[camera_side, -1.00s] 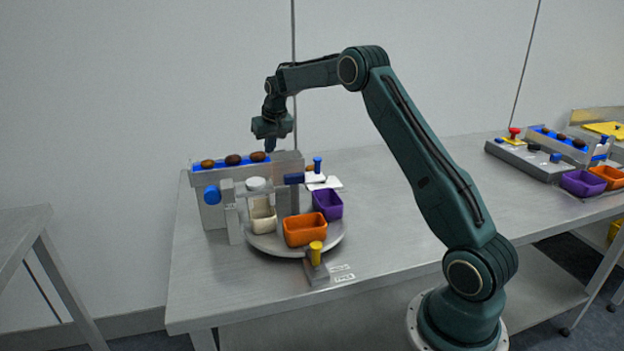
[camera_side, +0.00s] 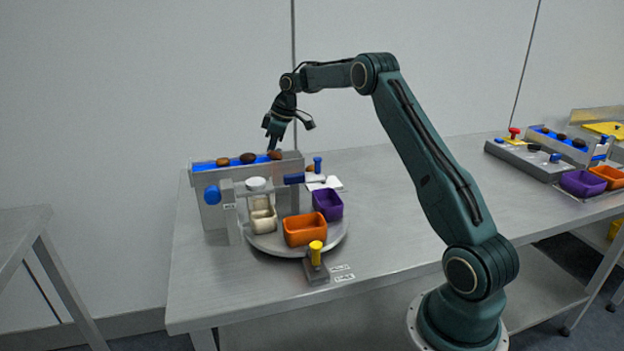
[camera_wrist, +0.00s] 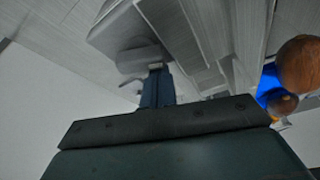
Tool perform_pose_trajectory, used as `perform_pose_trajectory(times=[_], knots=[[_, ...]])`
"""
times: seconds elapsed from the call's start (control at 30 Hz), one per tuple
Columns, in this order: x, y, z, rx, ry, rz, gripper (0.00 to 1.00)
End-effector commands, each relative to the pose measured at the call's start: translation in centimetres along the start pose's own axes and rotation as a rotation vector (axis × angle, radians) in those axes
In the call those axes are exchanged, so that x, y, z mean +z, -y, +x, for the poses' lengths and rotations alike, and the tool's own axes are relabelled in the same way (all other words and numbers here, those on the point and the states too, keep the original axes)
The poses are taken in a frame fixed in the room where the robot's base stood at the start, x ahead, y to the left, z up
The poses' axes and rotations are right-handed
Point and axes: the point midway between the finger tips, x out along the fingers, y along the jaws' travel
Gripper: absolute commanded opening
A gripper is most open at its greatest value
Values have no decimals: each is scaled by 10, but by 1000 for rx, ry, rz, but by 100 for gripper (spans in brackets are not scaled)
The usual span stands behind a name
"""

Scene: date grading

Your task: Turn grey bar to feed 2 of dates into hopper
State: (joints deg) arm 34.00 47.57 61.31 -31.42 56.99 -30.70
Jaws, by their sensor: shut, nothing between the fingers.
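My gripper (camera_side: 272,140) is shut and empty, tilted down just behind the right part of the grey feeder (camera_side: 215,215). Several brown dates lie on the feeder's blue channel; the rightmost date (camera_side: 275,154) is close to my fingertips. In the wrist view my dark blue shut fingers (camera_wrist: 157,88) point at a pale grey bar-like piece (camera_wrist: 142,57); whether they touch it I cannot tell. A near date (camera_wrist: 300,65) shows at that view's right. In the side view I cannot clearly pick out the grey bar or the hopper.
In front of the feeder a round turntable (camera_side: 272,247) carries an orange bin (camera_side: 304,231), a purple bin (camera_side: 328,205) and a cream bin (camera_side: 263,222). A yellow-topped post (camera_side: 316,255) stands at its front.

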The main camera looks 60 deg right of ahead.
Motion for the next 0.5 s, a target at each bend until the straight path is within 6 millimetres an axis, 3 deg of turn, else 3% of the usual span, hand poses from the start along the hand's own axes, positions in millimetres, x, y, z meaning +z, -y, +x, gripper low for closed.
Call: perform_pose_trajectory(times=[0.3, 0.5], knots=[[6, 2, -1, -85, 1, -244, 0], [8, 5, -2, -84, 1, -237, 0]])
